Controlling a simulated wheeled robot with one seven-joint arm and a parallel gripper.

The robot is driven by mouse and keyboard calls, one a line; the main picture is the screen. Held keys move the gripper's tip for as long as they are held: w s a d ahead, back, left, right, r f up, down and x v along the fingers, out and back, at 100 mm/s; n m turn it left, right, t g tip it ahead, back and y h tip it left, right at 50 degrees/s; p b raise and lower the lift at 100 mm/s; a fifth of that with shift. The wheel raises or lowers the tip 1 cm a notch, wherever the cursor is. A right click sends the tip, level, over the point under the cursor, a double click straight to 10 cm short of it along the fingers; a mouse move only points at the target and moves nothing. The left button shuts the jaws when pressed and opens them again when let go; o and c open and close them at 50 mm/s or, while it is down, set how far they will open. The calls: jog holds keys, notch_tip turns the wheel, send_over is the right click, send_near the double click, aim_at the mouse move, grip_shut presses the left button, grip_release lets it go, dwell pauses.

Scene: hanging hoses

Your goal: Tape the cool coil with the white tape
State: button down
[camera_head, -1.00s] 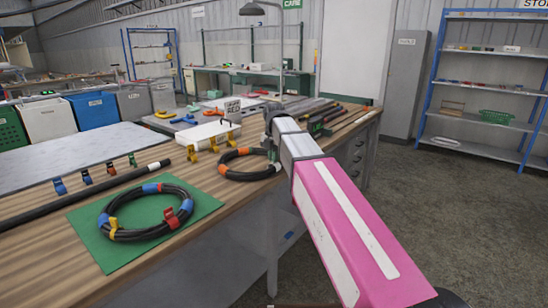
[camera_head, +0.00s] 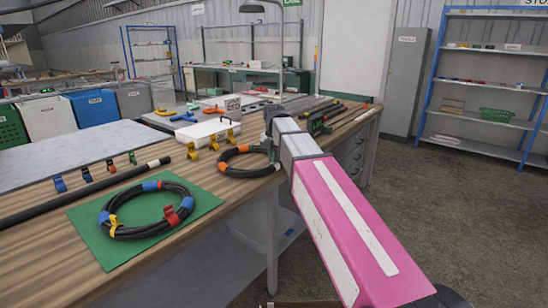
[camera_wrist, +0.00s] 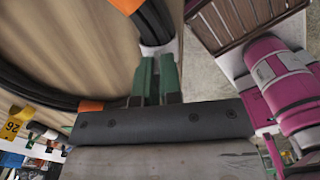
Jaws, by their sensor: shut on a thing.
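One black hose coil (camera_head: 126,234) with blue bands lies on a green mat (camera_head: 92,249), with a red clip and a yellow clip on it. A second black coil (camera_head: 231,172) with orange bands lies further back at the table's front edge. My gripper (camera_wrist: 156,60) is at the right side of this orange-banded coil, also seen in the wrist view (camera_wrist: 50,92). Its green fingers are shut at a white band of tape (camera_wrist: 157,49) that lies on the coil's hose. How far the tape wraps round the hose is hidden.
Several yellow clips (camera_head: 213,143) stand by a white box (camera_head: 207,132) behind the orange-banded coil. A straight black hose (camera_head: 95,188) with a white band lies at the left, with several small coloured clips behind it. The floor (camera_head: 450,220) at the right is clear.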

jog(key=c, duration=1.2)
grip_release()
jog(key=shift+r, duration=0.1)
